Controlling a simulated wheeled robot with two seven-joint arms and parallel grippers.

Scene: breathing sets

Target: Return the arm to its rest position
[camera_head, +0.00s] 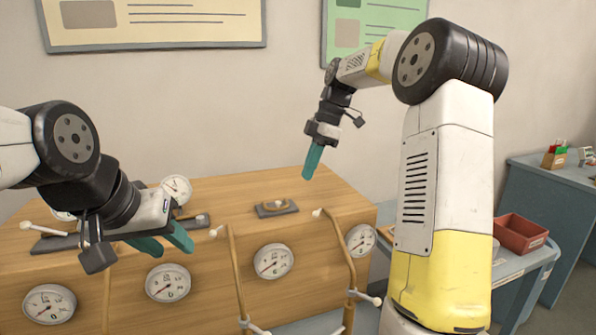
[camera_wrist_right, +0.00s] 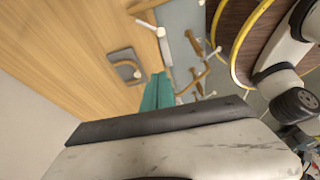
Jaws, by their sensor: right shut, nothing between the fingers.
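My right arm reaches up and over at the right of the head view, and its gripper (camera_head: 313,161) hangs with teal fingers pointing down, shut and empty. It is in the air above the wooden bench (camera_head: 330,197), apart from it. In the right wrist view the shut teal fingers (camera_wrist_right: 157,93) show over the wooden top. My left gripper (camera_head: 164,241) is at the left, low in front of the bench's top edge. Its two teal fingers stand apart with nothing seen between them.
A brass handle on a dark plate (camera_head: 277,207) lies on the bench top. Several round gauges (camera_head: 273,261) are on the bench front. Tan pipes with white-tipped levers (camera_head: 237,275) rise before it. A red tray (camera_head: 520,233) stands on a grey table at the right.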

